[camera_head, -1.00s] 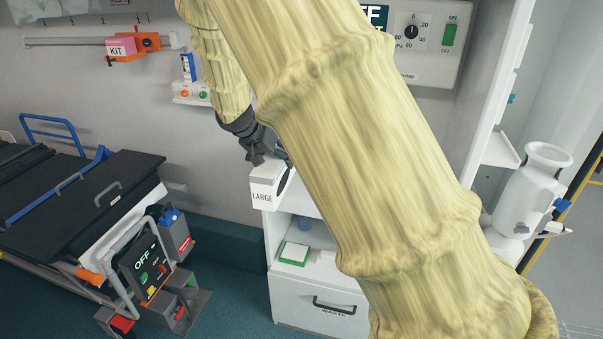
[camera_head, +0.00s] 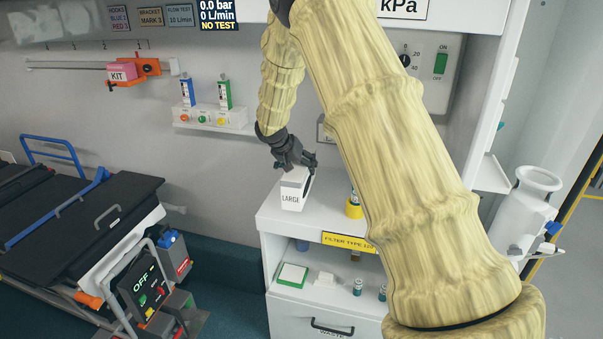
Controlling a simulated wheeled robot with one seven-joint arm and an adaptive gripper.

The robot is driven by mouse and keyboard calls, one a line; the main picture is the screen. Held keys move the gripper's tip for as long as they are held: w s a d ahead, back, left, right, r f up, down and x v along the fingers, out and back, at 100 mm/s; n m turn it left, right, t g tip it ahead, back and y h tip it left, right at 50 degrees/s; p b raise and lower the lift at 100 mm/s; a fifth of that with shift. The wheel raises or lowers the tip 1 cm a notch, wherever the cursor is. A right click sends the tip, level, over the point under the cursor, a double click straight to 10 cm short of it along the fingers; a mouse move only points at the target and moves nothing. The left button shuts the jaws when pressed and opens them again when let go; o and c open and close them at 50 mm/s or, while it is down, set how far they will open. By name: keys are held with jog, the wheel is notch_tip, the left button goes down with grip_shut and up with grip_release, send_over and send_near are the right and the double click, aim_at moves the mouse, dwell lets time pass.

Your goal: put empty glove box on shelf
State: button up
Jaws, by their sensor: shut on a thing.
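The glove box, a small white carton marked LARGE (camera_head: 291,197) with a dark opening on its right side, is at the white cabinet's top (camera_head: 273,219), near the left part. My gripper (camera_head: 301,168) is dark grey and reaches down to the box's upper edge, shut on it. The box looks roughly upright. I cannot tell whether its base touches the cabinet top or hangs just above it. My arm hides the right part of the cabinet.
A yellow-based item (camera_head: 354,209) stands right of the box. The open shelf below holds a green-and-white box (camera_head: 292,275) and small vials (camera_head: 357,287). A WASTE drawer (camera_head: 325,317) is underneath. A black stretcher (camera_head: 90,215) stands left, and a white canister (camera_head: 527,210) stands right.

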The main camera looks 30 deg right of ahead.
aim_at(293, 164)
jog(key=shift+w+d, duration=0.2)
jog(key=shift+d, duration=0.25)
jog(key=shift+f+p, duration=0.75)
jog(key=shift+f, duration=0.95)
jog(key=shift+f, duration=0.15)
jog(key=o, duration=1.5)
jog(key=shift+o, duration=0.2)
jog(key=b+v, duration=0.2)
jog(key=v, duration=1)
jog(key=shift+a, duration=0.1)
